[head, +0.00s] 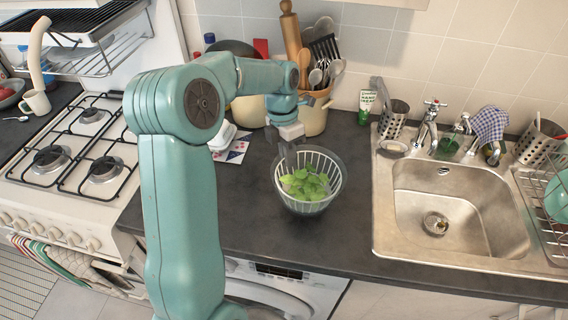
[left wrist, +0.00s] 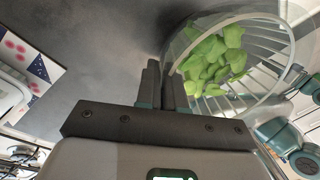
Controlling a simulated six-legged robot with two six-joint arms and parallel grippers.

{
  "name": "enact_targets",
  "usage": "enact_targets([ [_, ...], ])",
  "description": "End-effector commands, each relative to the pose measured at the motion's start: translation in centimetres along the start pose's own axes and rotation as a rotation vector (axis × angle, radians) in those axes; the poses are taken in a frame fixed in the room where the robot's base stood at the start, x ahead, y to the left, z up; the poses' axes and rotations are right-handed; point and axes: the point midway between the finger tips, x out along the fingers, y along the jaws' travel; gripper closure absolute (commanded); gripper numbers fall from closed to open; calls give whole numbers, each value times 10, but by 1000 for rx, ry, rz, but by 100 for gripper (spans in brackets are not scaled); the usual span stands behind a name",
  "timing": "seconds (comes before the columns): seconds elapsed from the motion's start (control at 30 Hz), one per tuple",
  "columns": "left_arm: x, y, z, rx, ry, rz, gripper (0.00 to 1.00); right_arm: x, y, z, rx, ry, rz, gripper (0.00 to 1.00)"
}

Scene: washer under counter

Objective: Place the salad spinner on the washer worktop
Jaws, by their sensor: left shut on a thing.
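The salad spinner (head: 323,172) is a clear bowl with a white slatted basket and green leaves inside. It is upright over the dark worktop (head: 250,215), above the white washer (head: 275,285). My left gripper (head: 290,158) is shut on the rim at its left back side. In the left wrist view, the closed fingers (left wrist: 165,88) pinch the edge of the spinner (left wrist: 285,60). Whether the bowl's base touches the worktop is hard to tell. My right gripper is not in view.
A steel sink (head: 383,215) lies to the right, with a tap (head: 428,125) behind. A utensil pot (head: 313,115) and a green bottle (head: 366,108) stand at the back. A gas hob (head: 75,150) is at the left. The worktop in front and left of the spinner is clear.

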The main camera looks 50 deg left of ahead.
Motion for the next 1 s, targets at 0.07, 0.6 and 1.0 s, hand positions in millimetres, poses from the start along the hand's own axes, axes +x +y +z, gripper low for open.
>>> enact_targets([
  [0.07,5,1,0,0,0,-1,100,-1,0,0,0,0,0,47],
  [0.6,40,10,3,1,-3,1,100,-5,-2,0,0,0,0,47],
  [1.0,42,10,2,1,-1,1,67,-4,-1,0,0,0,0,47],
])
